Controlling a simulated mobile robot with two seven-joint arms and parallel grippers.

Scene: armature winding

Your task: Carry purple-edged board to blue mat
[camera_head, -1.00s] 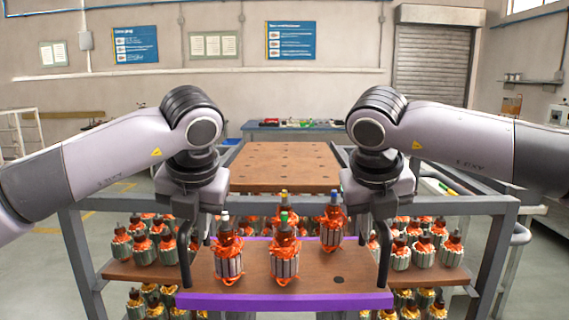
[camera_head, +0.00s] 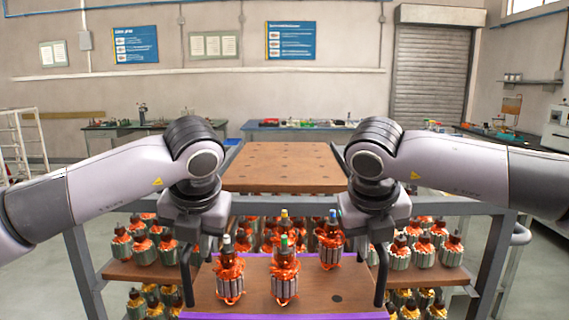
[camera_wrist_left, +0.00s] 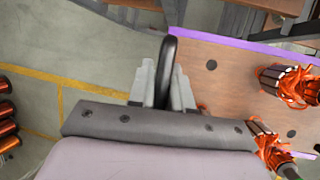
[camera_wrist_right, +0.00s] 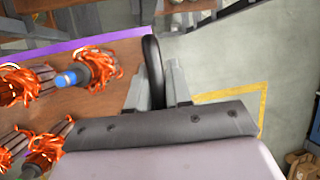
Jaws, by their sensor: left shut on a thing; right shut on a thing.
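The purple-edged board (camera_head: 350,302) is a brown panel with a black bar handle at each side. My left gripper (camera_head: 200,234) is shut on the left handle, also seen in the left wrist view (camera_wrist_left: 165,88). My right gripper (camera_head: 378,234) is shut on the right handle, also seen in the right wrist view (camera_wrist_right: 156,90). The board looks level between them. Its front purple edge lies at the bottom of the head view. I cannot make out a blue mat.
A grey-framed rack (camera_head: 497,245) stands ahead, its shelves full of armatures, with an empty brown top (camera_head: 285,165). Benches with small items (camera_head: 300,127) stand along the back wall. Grey floor shows beside the rack.

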